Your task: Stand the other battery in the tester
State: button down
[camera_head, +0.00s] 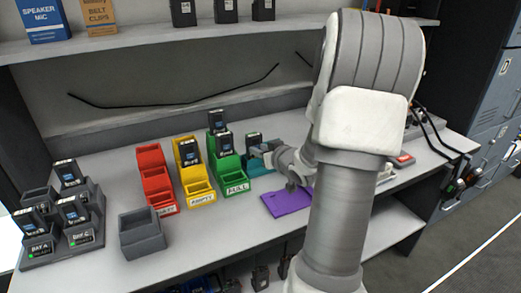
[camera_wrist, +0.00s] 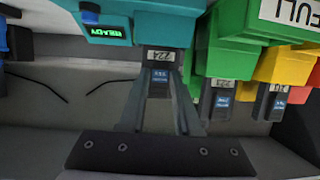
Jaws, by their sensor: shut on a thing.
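The teal tester (camera_head: 259,166) stands on the bench right of the green bins. In the wrist view, which is upside down, the tester (camera_wrist: 150,22) shows a lit READY display. My gripper (camera_wrist: 160,75) is shut on a dark battery (camera_wrist: 159,57) with a 224 label. The battery's far end meets the tester's top edge; how deep it sits is hidden. In the head view a dark battery top (camera_head: 253,139) shows upright at the tester, and my arm hides most of the gripper.
The green FULL bins (camera_head: 236,186) stand close left of the tester, with batteries in them. Yellow bins (camera_head: 201,190) and red bins (camera_head: 155,178) are farther left. A charger rack (camera_head: 88,240), a grey box (camera_head: 140,238) and a purple mat (camera_head: 286,204) are also on the bench.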

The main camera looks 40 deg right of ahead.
jog(key=shift+f, duration=0.25)
jog(key=c, duration=0.5)
grip_release()
jog(key=shift+b+v, duration=0.35)
jog(key=shift+v, duration=8.35)
